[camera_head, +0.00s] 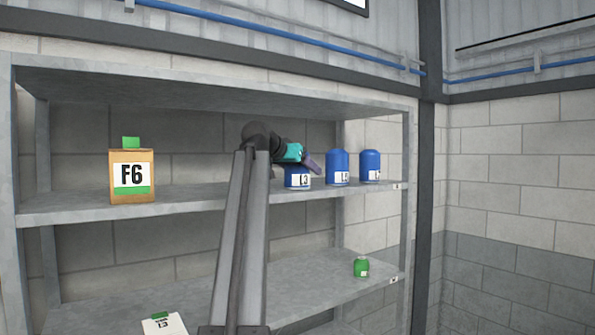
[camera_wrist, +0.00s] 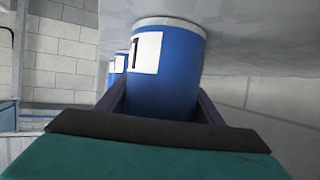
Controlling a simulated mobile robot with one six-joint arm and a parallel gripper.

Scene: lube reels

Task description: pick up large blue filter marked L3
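The large blue filter marked L3 (camera_head: 298,182) stands on the upper shelf, the leftmost of three blue filters in the head view. My gripper (camera_head: 314,163) is at this filter and hides its upper part. In the wrist view a blue filter (camera_wrist: 168,75) with a white label lies between the two spread fingers of my gripper (camera_wrist: 162,100). The picture there is upside down, and the label text is only partly seen. The filter's base appears to rest on the shelf. I cannot tell whether both fingers touch it.
Two more blue filters, a middle one (camera_head: 337,166) and a right one (camera_head: 370,165), stand close to the right. A box marked F6 (camera_head: 132,176) is at the left of the upper shelf (camera_head: 70,211). A green filter (camera_head: 361,267) and a white box (camera_head: 164,325) are lower down.

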